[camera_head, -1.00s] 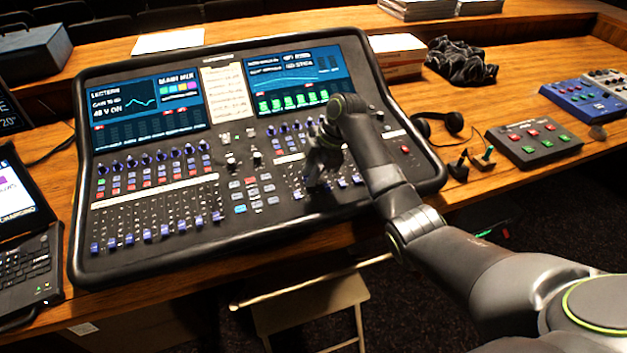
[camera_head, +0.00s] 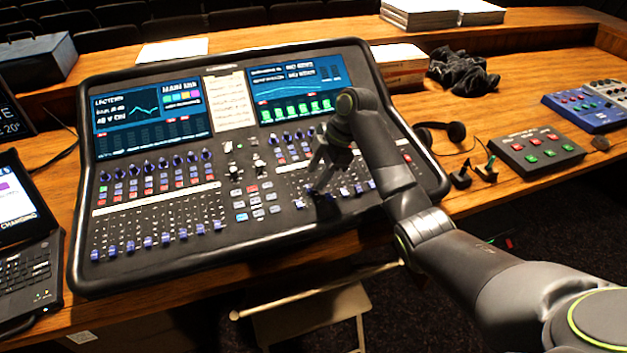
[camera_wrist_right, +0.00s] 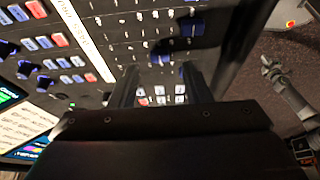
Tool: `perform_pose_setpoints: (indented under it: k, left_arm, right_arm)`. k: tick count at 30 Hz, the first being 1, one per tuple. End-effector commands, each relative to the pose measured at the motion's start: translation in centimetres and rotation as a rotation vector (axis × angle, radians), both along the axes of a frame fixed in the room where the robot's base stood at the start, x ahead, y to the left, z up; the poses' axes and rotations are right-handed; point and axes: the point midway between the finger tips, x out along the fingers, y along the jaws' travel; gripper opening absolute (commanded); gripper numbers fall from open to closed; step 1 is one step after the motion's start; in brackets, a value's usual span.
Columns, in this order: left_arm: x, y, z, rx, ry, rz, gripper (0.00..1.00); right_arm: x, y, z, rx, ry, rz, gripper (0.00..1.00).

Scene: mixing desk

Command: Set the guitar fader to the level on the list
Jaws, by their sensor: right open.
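The mixing desk (camera_head: 262,228) is a black console with two screens and two banks of blue-capped faders. A pale paper list (camera_head: 230,98) lies between the screens; its writing is too small to read. My right gripper (camera_head: 319,188) is open, pointing down over the left part of the right fader bank (camera_head: 345,190). In the right wrist view its two fingers (camera_wrist_right: 163,92) stand apart above the desk, with blue fader caps (camera_wrist_right: 160,59) just beyond them. I cannot tell which fader is the guitar one, or whether a finger touches a cap. My left gripper is out of view.
A laptop (camera_head: 28,262) stands left of the desk. A folding chair (camera_head: 312,310) is below the front edge.

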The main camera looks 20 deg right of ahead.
Motion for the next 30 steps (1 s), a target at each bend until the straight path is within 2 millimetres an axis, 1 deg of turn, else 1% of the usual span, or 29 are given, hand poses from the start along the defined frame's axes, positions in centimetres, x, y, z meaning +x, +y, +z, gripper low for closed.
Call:
perform_pose_setpoints:
  k: [1,6,9,10,12,18,21,25,30]
  left_arm:
    - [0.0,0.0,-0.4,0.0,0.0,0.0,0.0]
    - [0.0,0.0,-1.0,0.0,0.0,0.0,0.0]
    - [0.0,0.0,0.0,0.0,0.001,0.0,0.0]
    - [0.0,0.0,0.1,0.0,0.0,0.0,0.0]
    - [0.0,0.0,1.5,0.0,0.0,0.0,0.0]
    - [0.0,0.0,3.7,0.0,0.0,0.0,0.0]
    - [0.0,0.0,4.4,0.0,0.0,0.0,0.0]
    - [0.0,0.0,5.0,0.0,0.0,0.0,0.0]
    - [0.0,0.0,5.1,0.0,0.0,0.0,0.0]
  right_arm:
    - [0.0,-0.6,1.1,-0.002,-0.006,-0.002,0.44]
    - [-0.3,-2.3,5.0,-0.004,-0.007,-0.001,0.44]
    - [-0.6,-3.2,7.8,-0.003,-0.005,-0.002,0.44]
    - [-0.7,-3.5,8.5,-0.003,-0.004,-0.002,0.44]
    - [-0.8,-3.7,9.4,-0.001,0.0,-0.001,0.44]
    - [-1.0,-4.7,11.5,0.0,0.001,-0.002,0.44]
    - [-1.1,-5.0,12.2,0.0,0.0,-0.001,0.44]
    - [-1.1,-5.3,12.8,0.0,0.0,-0.001,0.44]
    - [-1.2,-5.5,13.0,0.0,0.0,-0.001,0.44]
